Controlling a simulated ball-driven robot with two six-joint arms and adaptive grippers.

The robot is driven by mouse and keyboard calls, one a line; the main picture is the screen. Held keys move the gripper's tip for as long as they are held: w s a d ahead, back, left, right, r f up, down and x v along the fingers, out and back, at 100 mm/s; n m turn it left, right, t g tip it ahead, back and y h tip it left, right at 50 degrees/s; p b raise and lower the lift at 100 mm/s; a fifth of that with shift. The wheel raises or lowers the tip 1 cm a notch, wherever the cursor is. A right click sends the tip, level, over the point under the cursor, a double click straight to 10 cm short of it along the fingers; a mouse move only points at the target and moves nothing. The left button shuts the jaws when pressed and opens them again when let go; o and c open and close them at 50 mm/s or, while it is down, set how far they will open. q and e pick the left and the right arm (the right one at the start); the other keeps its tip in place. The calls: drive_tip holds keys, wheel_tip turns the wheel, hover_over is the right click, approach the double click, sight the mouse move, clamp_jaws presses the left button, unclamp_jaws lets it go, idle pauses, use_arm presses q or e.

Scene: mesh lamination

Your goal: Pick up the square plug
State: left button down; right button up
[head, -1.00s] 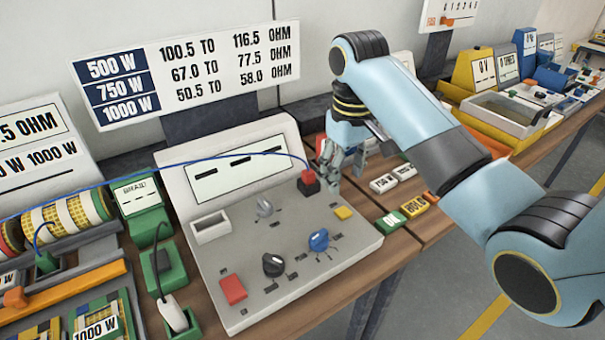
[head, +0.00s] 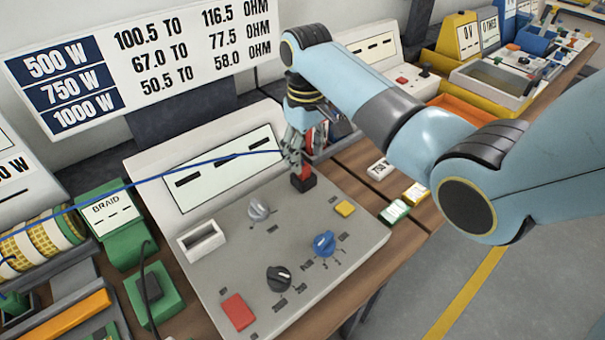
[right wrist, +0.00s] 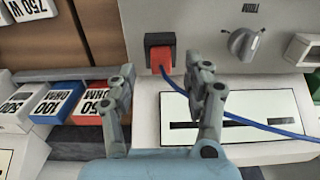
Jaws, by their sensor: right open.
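The square plug (head: 303,171) is red and sits in a black square socket (head: 304,184) at the upper right of the grey control panel. A blue cable runs from it to the left. The plug also shows in the right wrist view (right wrist: 162,58), beyond the fingertips and roughly between them. My right gripper (head: 293,157) is just above and beside the plug in the head view, partly overlapping it. In the right wrist view its two fingers (right wrist: 164,82) are apart, with nothing held between them. My left gripper is not in view.
The grey panel (head: 215,290) carries a grey knob (head: 258,210), a black knob (head: 278,278), a blue knob (head: 324,243), a red button (head: 238,311) and a yellow button (head: 345,208). The blue cable (head: 150,178) crosses in front of the display. Small labelled blocks (head: 395,211) lie right of the panel.

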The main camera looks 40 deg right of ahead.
sight(305, 167)
wheel_tip(305, 167, down, 4)
drive_tip(key=shift+f, duration=0.1)
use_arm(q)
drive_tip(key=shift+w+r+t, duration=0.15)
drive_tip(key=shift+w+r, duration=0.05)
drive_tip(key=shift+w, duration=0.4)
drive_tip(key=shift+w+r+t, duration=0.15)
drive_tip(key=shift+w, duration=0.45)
use_arm(e)
drive_tip(key=c, duration=0.4)
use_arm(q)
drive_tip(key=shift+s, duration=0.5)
use_arm(e)
clamp_jaws()
